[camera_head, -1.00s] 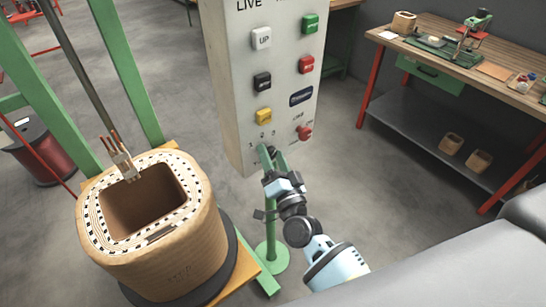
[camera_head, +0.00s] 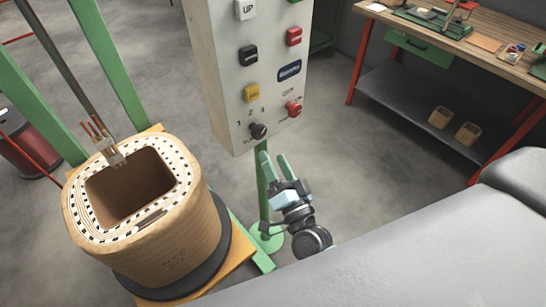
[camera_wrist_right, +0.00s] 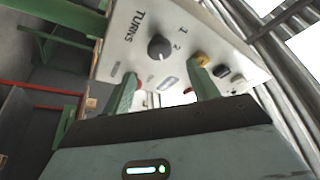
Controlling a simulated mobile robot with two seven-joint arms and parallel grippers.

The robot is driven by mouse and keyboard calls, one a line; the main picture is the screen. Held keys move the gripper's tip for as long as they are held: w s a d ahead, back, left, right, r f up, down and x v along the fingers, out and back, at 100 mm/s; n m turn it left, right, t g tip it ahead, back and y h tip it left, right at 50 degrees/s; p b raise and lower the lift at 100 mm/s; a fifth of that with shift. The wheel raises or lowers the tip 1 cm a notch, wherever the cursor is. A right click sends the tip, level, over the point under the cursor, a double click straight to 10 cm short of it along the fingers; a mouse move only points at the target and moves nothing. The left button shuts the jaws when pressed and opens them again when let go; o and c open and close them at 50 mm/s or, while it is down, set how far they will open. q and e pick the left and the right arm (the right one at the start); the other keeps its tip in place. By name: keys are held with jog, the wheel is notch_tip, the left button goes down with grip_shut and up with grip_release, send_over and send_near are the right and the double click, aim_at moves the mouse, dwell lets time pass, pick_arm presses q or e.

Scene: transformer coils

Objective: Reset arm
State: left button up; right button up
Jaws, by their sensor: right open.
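My right gripper (camera_head: 274,166) is in the lower middle of the head view, just below the control box (camera_head: 232,80). It is open and empty, with its two green fingers apart. In the right wrist view the fingers (camera_wrist_right: 163,95) point towards the box face, and the black rotary knob (camera_wrist_right: 160,47) shows just beyond and between them. The knob (camera_head: 258,131) also shows at the box's bottom edge in the head view, a little above the fingertips and apart from them. My left gripper is not in view.
A wooden transformer coil (camera_head: 170,240) stands on a black disc at the left, beside green posts (camera_head: 110,60). A workbench (camera_head: 500,55) with a lower shelf is at the far right. A green stand (camera_head: 264,200) rises below the box. Floor between box and bench is clear.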

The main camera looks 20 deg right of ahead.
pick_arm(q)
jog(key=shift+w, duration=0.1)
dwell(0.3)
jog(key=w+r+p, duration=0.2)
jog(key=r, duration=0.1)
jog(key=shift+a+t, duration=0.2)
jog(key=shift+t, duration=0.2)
pick_arm(e)
jog(key=s+d+f+n+g, duration=0.2)
jog(key=s+f+n+g, duration=0.3)
jog(key=s+f, duration=0.5)
jog(key=s+d+f+n+g+y, duration=0.1)
jog(key=s+d+f+n+g, duration=0.1)
jog(key=s+f+n+g, duration=0.4)
jog(key=s+f+g, duration=0.1)
jog(key=s+f, duration=0.4)
jog(key=s, duration=0.7)
jog(key=shift+d, duration=0.25)
